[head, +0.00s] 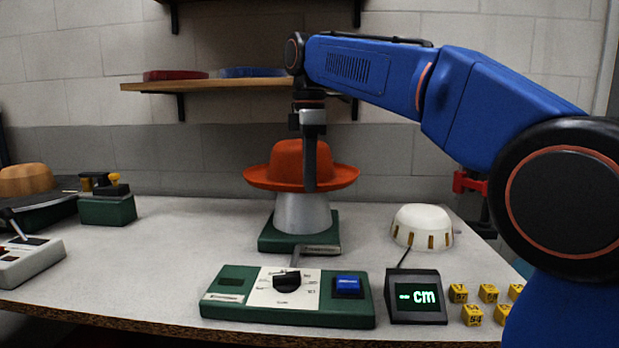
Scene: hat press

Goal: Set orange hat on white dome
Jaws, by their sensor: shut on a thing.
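The orange hat (275,165) has a wide brim and a rounded crown. It sits level over a light grey cone (302,213) that stands on a green base (270,238). My gripper (311,182) reaches down from above at the hat's right front side and is shut on the hat. One finger shows in front of the crown and brim; the other is hidden. The white dome (424,220) stands on the table to the right of the cone, with brown slots around its lower edge and nothing on top.
A green control box (240,310) with a knob and blue button is at the front. A shelf (215,84) hangs behind.

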